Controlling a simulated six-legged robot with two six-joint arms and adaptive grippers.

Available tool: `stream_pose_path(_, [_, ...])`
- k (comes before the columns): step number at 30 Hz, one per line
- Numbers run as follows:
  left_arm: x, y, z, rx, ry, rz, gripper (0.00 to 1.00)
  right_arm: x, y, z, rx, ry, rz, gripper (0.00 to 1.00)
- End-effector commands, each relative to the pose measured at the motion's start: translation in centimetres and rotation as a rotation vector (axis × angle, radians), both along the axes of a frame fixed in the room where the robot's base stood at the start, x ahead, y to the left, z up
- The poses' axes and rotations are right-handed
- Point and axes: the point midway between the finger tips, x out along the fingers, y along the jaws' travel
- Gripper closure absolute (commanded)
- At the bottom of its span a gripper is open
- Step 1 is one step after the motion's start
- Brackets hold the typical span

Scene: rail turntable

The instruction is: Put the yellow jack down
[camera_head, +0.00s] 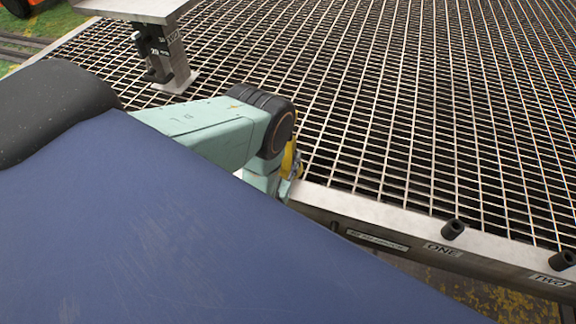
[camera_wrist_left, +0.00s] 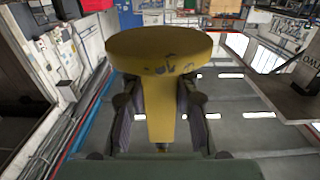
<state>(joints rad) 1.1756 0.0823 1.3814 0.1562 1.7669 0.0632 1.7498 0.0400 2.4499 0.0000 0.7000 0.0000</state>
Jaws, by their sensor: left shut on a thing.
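The yellow jack (camera_wrist_left: 160,62) fills the upper middle of the left wrist view, with a wide rounded head and a narrower stem. My left gripper (camera_wrist_left: 160,118) is shut on the stem, one dark finger on each side. In the head view a small part of the yellow jack (camera_head: 288,158) shows behind my pale green left wrist, beside the near edge of the metal grating. The rest of it and the fingertips are hidden there, so I cannot tell whether it touches anything. My right gripper is in neither view.
A metal stand (camera_head: 176,80) with black fittings is at the upper left.

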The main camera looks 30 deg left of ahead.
Motion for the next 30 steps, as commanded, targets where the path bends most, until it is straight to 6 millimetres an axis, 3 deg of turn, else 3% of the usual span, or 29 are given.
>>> stream_pose_path(7, [0.0,0.0,-3.0,0.001,-0.004,0.000,1.00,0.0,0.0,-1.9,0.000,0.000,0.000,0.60])
stream_pose_path(19, [0.0,0.0,-3.3,0.001,-0.003,0.000,1.00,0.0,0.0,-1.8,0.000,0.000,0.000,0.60])
stream_pose_path(20, [-0.1,0.0,-3.4,0.000,0.002,0.000,0.70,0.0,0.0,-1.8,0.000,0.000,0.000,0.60])
stream_pose_path(27, [-0.1,0.0,-3.4,0.000,0.002,0.000,0.49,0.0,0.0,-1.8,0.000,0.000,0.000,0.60])
stream_pose_path(30, [-0.1,0.0,-3.4,0.000,0.002,0.000,0.49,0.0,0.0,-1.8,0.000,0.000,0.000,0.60])
